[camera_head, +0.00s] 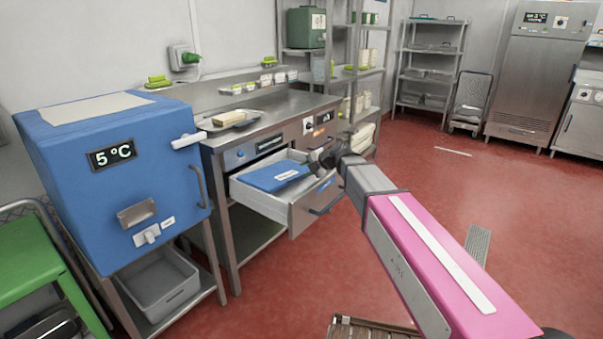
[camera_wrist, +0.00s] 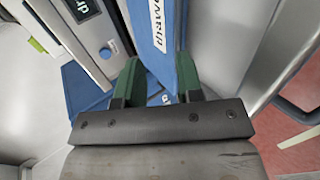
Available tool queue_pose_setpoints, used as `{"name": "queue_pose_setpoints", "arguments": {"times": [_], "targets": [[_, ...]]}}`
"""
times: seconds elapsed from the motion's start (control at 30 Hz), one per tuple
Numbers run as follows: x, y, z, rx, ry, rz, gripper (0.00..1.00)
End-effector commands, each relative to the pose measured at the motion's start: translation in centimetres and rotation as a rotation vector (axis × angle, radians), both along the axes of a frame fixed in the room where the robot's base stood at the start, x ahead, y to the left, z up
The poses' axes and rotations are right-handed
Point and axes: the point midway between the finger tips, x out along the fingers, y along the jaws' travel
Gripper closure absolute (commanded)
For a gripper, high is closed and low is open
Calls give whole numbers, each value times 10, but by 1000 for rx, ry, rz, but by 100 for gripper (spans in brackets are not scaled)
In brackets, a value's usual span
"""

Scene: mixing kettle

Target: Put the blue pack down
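The blue pack (camera_head: 270,178), flat with a white label, is inside the pulled-out drawer (camera_head: 268,208) under the steel counter. My gripper (camera_head: 322,157) is at the pack's right end, over the drawer. In the wrist view, the pack (camera_wrist: 146,40) runs up between the two green fingers of my gripper (camera_wrist: 157,75), its white lettered label near the top. The fingers stand apart and blue fills the gap between them, so they appear closed on the pack. Whether the pack's underside rests fully on the drawer floor is hidden.
A blue cold box (camera_head: 115,165) with a 5 °C display stands left of the counter. The steel counter (camera_head: 285,105) holds a tray (camera_head: 228,121) with a pale block. A grey bin (camera_head: 160,283) is below the cold box. The red floor (camera_head: 420,165) at right is mostly clear.

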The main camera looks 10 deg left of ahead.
Motion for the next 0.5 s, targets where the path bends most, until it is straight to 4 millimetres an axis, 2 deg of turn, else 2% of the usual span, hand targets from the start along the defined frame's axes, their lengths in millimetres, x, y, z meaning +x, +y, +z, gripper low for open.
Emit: {"name": "queue_pose_setpoints", "arguments": {"times": [0.03, 0.2, 0.5], "targets": [[-7, -10, 7, 0, -1, -1, 66], [-16, -36, 25, 0, -1, -1, 66], [-25, -59, 43, 0, -1, 1, 66]]}}
